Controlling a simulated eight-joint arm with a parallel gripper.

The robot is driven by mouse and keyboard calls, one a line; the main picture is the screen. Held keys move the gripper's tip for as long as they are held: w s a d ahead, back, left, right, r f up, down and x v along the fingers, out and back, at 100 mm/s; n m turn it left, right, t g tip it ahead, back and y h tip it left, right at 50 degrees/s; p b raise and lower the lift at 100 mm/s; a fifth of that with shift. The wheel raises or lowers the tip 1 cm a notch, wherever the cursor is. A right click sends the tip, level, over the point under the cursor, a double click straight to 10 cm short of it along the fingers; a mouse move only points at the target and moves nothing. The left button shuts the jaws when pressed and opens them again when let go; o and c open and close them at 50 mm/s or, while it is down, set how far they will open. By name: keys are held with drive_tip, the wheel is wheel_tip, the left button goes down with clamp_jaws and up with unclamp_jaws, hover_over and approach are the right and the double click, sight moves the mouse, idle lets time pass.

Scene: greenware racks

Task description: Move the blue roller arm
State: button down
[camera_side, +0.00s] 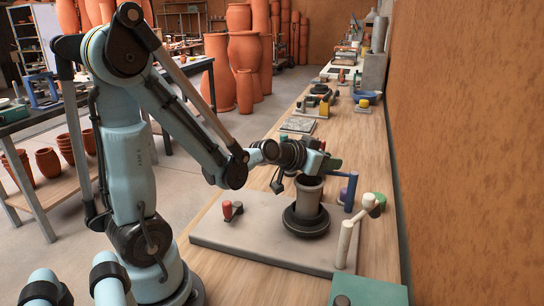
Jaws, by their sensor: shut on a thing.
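The blue roller arm (351,190) stands on the grey board (255,232), right of a grey clay pot. It has an upright post and a short bar reaching left toward the pot's rim. My gripper (326,166) is above the pot, shut on the left end of the blue roller arm's bar. The jaws and wrist hide most of that end. The grey pot (308,196) sits upright on a dark round wheel (305,222).
A small red-topped piece (229,210) is at left. A green box (368,291) is in front. The brown wall (470,150) bounds the bench's right side.

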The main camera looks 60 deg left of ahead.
idle(0.3)
drive_tip(key=c, duration=0.9)
unclamp_jaws()
drive_tip(key=shift+s, duration=0.1)
drive_tip(key=shift+v, duration=5.95)
